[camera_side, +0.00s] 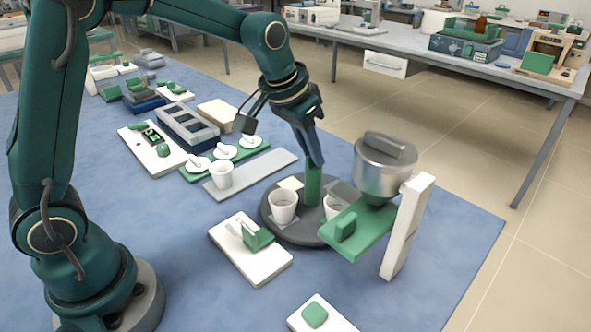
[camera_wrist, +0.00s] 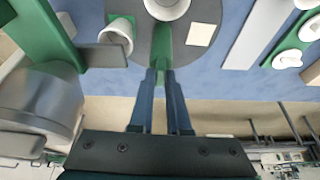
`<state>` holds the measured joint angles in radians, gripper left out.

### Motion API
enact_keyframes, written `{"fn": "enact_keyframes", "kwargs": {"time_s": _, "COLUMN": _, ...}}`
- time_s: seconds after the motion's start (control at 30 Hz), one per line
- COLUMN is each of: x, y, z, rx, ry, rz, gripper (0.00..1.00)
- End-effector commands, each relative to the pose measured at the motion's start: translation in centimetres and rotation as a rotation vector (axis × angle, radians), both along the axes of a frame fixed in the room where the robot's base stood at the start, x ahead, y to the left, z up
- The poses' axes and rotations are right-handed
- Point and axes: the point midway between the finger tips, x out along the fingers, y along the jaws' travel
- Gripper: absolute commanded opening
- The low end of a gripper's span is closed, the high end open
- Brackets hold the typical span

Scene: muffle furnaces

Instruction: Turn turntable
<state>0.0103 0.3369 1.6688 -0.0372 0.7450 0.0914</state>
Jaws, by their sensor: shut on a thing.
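The turntable (camera_side: 302,235) is a dark grey disc on the blue mat. A green upright post (camera_side: 313,186) rises from it. White cups stand on it, one (camera_side: 283,206) at the front left and one (camera_side: 331,206) at the right, partly hidden by a green plate. My gripper (camera_side: 316,160) reaches down from above and is shut on the post's top. In the wrist view, my fingertips (camera_wrist: 162,72) close on the green post (camera_wrist: 164,45) over the turntable (camera_wrist: 187,55). A pale square patch (camera_wrist: 200,33) lies on the disc.
A white board with a green block (camera_side: 257,238) sits close at the front left. Grey strip (camera_side: 250,172) and lidded crucibles lie behind.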

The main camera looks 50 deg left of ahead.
Motion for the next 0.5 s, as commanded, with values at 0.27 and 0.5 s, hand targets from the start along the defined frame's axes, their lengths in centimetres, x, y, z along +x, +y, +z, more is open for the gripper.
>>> {"fn": "enact_keyframes", "kwargs": {"time_s": 0.27, "x": -0.06, "y": -0.06, "z": 0.1, "rx": 0.0, "ry": 0.0, "rz": 0.079, "gripper": 0.0}}
{"fn": "enact_keyframes", "kwargs": {"time_s": 0.5, "x": -0.06, "y": -0.05, "z": 0.1, "rx": -0.001, "ry": 0.0, "rz": 0.08, "gripper": 0.0}}
